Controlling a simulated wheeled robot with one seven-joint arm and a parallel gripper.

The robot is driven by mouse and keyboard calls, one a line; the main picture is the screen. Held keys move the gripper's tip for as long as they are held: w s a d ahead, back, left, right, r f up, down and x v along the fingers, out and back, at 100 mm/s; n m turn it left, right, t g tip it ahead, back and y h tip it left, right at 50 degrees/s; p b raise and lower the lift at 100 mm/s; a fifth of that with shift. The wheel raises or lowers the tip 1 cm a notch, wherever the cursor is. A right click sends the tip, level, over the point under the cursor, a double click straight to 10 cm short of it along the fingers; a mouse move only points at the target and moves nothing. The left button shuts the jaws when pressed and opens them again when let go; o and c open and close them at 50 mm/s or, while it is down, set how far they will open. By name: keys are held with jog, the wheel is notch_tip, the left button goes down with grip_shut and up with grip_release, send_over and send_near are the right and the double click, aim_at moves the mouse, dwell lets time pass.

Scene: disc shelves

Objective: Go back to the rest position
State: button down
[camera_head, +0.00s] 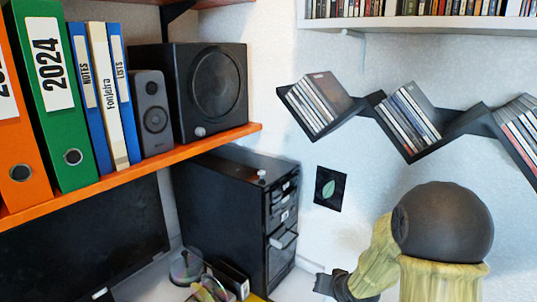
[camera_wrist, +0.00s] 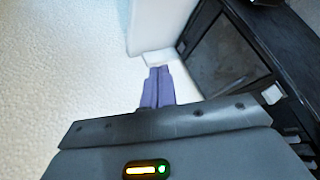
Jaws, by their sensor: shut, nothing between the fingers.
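My gripper (camera_head: 323,284) is low in the head view, in front of the white wall and to the right of the black computer tower (camera_head: 235,215). In the wrist view its two purple-grey fingers (camera_wrist: 158,72) lie together, shut, with nothing between them. The fingertips show against a white surface, and the tower (camera_wrist: 225,60) stands to their right. My arm rises from the bottom right of the head view.
An orange shelf (camera_head: 130,172) with binders (camera_head: 62,100) and a large speaker (camera_head: 210,85) is at left. A zigzag disc shelf (camera_head: 405,125) hangs above my arm. Discs (camera_head: 188,268) lie on the desk by the tower. The wall around my gripper is mostly bare.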

jog(key=s+r+n+g+h, duration=0.1)
jog(key=s+r+g, duration=0.15)
jog(key=s, duration=0.75)
jog(key=s+r+n+g+h, duration=0.1)
jog(key=s+g, duration=0.2)
jog(key=s, duration=0.6)
notch_tip(320, 180, up, 12)
jog(key=p, duration=1.2)
jog(key=shift+s+a+r+n, duration=0.2)
jog(key=shift+s+n, duration=0.1)
jog(key=shift+s, duration=0.1)
jog(key=shift+f, duration=0.1)
